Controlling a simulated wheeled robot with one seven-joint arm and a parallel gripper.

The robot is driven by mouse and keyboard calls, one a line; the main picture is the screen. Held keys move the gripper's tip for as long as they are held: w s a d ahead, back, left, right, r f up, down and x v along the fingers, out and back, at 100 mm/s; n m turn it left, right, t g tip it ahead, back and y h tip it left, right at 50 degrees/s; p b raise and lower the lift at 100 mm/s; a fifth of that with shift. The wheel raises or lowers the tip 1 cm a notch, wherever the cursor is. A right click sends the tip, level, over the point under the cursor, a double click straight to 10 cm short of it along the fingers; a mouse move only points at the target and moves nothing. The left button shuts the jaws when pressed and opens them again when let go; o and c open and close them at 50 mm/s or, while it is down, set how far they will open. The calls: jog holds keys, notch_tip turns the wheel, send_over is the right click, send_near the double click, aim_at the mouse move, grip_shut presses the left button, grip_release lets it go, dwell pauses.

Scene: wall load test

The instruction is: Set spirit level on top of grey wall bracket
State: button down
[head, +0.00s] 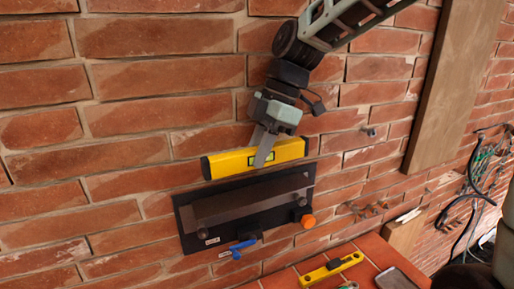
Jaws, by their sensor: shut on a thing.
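The yellow spirit level (230,163) with black ends is held roughly along the wall, near its middle, by my gripper (264,158). A green vial shows beside the finger. My gripper is shut on the level from above. The grey wall bracket (250,203) is a long bar on a black backing plate (187,222) fixed to the brick wall. The level is just above the plate's upper edge in the picture. I cannot tell whether it touches the plate or the bracket.
An orange knob (308,221) and a blue-handled item (241,246) are at the plate's lower edge. A second yellow level (332,267) and a grey flat object (393,278) lie on the red tiled surface below. A wooden board (450,90) and cables (478,185) are at right.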

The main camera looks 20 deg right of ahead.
jog(key=shift+f+b, duration=2.45)
jog(key=shift+f, duration=0.9)
jog(key=shift+f+b, duration=0.35)
jog(key=shift+f, duration=0.25)
jog(key=c, duration=0.9)
grip_release()
jog(key=shift+r, duration=0.15)
jog(key=shift+r+p, duration=2.15)
jog(key=shift+r, duration=0.25)
